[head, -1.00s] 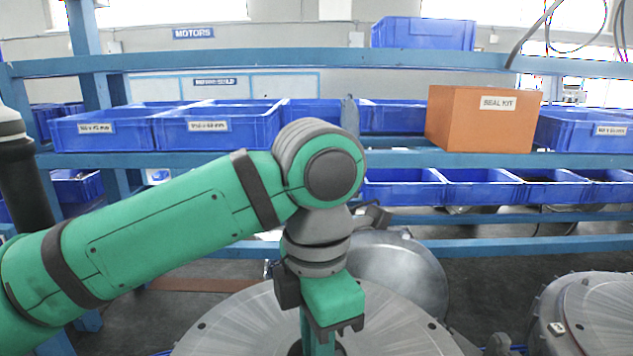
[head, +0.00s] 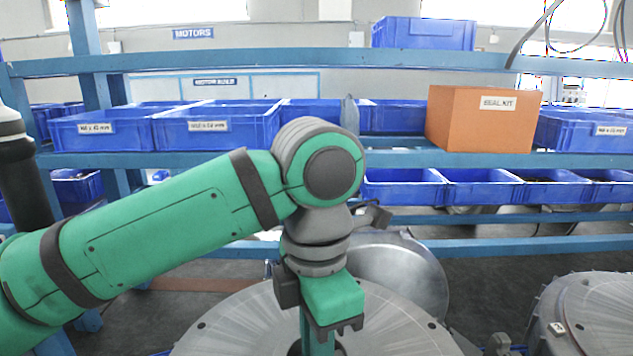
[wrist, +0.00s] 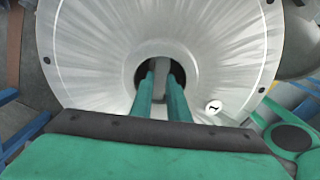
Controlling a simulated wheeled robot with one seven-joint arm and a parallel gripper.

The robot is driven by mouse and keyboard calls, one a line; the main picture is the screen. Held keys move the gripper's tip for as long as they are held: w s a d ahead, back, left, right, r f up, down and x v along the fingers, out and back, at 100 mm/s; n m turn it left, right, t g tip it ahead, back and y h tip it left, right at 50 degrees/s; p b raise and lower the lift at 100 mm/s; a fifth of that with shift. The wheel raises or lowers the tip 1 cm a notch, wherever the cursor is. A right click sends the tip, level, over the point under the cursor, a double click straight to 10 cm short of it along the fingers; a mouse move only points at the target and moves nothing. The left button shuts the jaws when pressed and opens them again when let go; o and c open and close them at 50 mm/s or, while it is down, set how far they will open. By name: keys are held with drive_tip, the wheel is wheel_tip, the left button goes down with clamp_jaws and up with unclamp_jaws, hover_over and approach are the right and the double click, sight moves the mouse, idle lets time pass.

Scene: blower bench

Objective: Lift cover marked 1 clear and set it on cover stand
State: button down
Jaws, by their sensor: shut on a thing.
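The cover marked 1 (wrist: 95,65) is a large round grey metal disc with a hole at its centre and small dark bolt holes near its rim. A white tag with the number 1 (wrist: 213,107) sits on it in the wrist view. In the head view the cover (head: 235,325) fills the lower middle, cut off by the frame's bottom. My gripper (wrist: 161,85) points down over the centre, its green fingers shut on the cover at the central hole. I cannot identify the cover stand.
Another round metal disc (head: 400,275) stands behind the cover. A second round housing (head: 590,310) is at the right. A blue rack with several blue bins (head: 215,127) and an orange seal kit box (head: 480,120) runs across the back.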

drive_tip(key=shift+r, duration=3.05)
idle(2.0)
